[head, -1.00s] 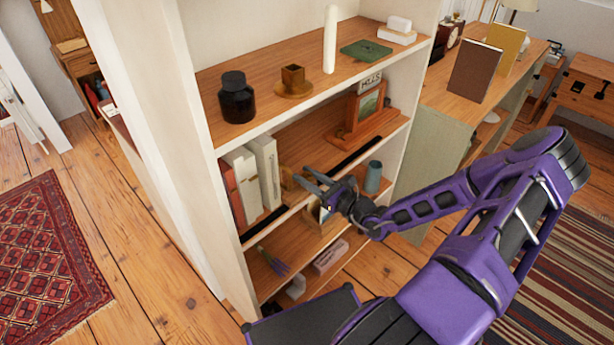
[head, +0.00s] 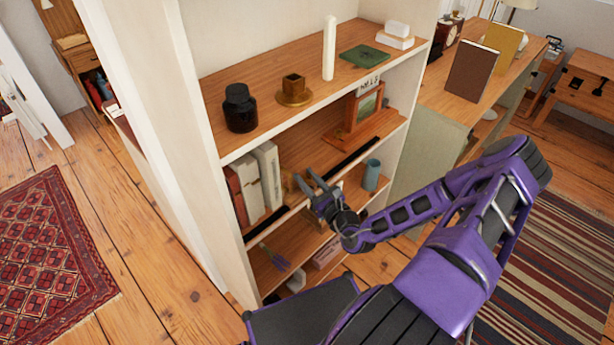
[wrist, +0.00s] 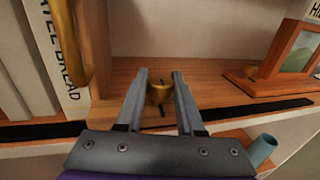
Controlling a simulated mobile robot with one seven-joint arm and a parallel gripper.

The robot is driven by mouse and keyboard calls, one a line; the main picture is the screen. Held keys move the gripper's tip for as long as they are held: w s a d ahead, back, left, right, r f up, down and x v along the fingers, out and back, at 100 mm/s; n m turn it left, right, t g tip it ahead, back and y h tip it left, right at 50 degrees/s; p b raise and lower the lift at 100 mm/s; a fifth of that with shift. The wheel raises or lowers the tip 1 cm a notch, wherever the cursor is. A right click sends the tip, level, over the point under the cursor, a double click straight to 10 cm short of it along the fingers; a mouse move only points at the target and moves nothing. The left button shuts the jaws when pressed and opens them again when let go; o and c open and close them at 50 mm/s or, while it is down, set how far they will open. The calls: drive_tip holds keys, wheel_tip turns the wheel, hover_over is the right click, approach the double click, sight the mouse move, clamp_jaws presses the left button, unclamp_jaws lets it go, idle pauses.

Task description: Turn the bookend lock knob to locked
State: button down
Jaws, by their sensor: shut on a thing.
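A small brass knob (wrist: 159,93) with a dark pin or slot mark sits low on the middle shelf in the wrist view. My gripper (wrist: 160,78) has one finger on each side of it and is shut on it. In the head view my gripper (head: 303,179) reaches into the middle shelf from the front right, and its fingers hide most of the knob. The brass bookend (wrist: 68,42) stands upright at the left in the wrist view, against the books (wrist: 32,60). Which way the knob points, locked or unlocked, I cannot tell.
A wooden picture frame (head: 357,110) stands right of my gripper on the same shelf. A blue-grey cup (head: 371,175) stands lower right. The upper shelf holds a dark jar (head: 240,108), a brass candle holder (head: 294,90) and a white candle (head: 329,48).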

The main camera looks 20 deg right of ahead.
drive_tip(key=c, duration=0.5)
unclamp_jaws()
drive_tip(key=shift+c, duration=0.2)
drive_tip(key=s+d, duration=0.2)
drive_tip(key=s, duration=1.5)
drive_tip(key=shift+d, duration=0.35)
